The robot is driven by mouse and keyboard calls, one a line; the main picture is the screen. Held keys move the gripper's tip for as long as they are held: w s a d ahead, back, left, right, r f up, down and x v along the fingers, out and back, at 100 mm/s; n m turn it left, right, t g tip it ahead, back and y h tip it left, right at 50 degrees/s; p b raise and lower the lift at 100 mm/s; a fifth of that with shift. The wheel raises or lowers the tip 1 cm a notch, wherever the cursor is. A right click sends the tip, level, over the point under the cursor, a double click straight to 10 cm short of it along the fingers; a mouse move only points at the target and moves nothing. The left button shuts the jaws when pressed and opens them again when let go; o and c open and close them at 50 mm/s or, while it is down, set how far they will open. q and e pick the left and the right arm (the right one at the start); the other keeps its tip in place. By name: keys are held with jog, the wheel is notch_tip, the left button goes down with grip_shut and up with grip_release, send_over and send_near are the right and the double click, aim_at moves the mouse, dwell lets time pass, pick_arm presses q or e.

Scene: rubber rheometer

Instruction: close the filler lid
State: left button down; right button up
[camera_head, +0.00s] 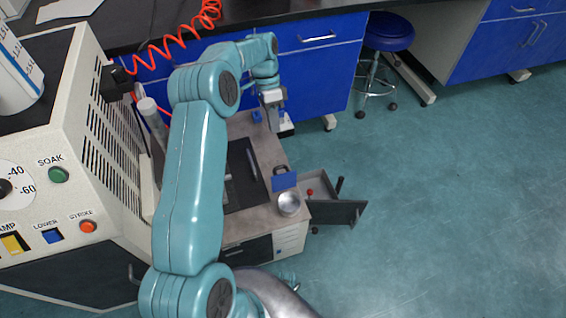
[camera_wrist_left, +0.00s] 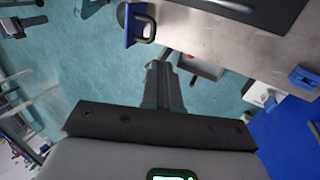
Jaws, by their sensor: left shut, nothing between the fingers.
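I cannot tell for certain which part is the filler lid. My left gripper (camera_head: 273,118) points down over the far end of the grey bench top (camera_head: 242,124), its fingers shut and empty. In the wrist view the left gripper's fingers (camera_wrist_left: 163,75) are together. A small white box-like part (camera_head: 287,127) sits just right of the gripper, partly hidden by it. In the wrist view a pale part with a dark opening and a little red (camera_wrist_left: 204,66) lies right of the fingertips, apart from them. My right gripper is not in view.
A blue plate with a dark loop (camera_head: 284,181) and a round metal dish (camera_head: 289,203) are on the bench's right edge. An open drawer (camera_head: 335,208) juts right. The control cabinet (camera_head: 75,150) stands left. A blue stool (camera_head: 389,32) stands behind; floor at right is clear.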

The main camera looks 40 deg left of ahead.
aim_at(282, 176)
pick_arm(q)
jog(key=s+d+f+b, duration=0.2)
jog(key=s+d+f, duration=0.2)
jog(key=d+f, duration=0.3)
jog(key=shift+d+f, duration=0.2)
jog(key=shift+f, duration=0.45)
